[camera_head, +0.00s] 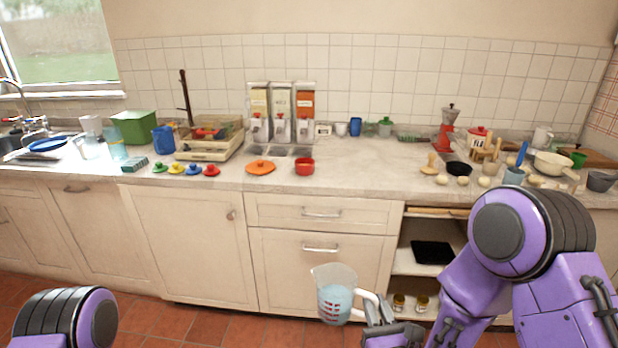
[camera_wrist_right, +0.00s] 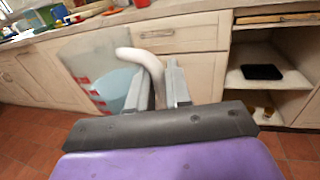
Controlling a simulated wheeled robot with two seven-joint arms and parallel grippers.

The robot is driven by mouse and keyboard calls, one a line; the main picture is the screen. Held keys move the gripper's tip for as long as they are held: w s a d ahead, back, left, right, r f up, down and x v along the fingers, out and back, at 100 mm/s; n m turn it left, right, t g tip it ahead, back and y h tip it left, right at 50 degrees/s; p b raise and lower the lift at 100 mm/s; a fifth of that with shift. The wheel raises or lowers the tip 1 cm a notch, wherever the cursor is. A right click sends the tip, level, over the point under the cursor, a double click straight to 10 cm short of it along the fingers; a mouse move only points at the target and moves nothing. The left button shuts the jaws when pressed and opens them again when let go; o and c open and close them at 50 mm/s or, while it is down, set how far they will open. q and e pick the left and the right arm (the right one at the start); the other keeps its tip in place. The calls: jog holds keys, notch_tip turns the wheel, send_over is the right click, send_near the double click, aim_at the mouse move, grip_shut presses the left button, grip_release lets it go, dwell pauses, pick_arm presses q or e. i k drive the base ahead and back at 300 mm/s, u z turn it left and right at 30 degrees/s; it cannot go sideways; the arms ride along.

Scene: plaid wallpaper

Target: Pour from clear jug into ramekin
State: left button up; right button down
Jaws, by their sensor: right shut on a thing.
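The clear jug (camera_head: 334,294) has red marks and a white handle, and it holds pale blue liquid. It stands roughly upright in the air in front of the cabinet drawers, below counter height. My right gripper (camera_head: 385,318) is shut on its handle; the jug also shows in the right wrist view (camera_wrist_right: 112,85), with the fingers (camera_wrist_right: 165,88) at the handle. A small red round dish (camera_head: 304,166), which looks like the ramekin, sits on the counter near its front edge, up and left of the jug. Of my left arm only a purple part shows at lower left; its gripper is out of view.
An orange lid (camera_head: 261,168) lies left of the red dish. Several coloured small lids stand farther left. Dispensers (camera_head: 282,112) stand behind. The counter right of the dish is clear up to a wooden pestle-like item (camera_head: 430,164). An open shelf (camera_head: 420,262) is at the right.

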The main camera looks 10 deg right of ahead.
aim_at(305, 167)
jog(key=z, duration=0.1)
jog(key=k, duration=0.35)
jog(key=u, duration=1.2)
jog(key=i, duration=1.3)
jog(key=z, duration=0.55)
jog(key=i, duration=0.4)
jog(key=z, duration=0.55)
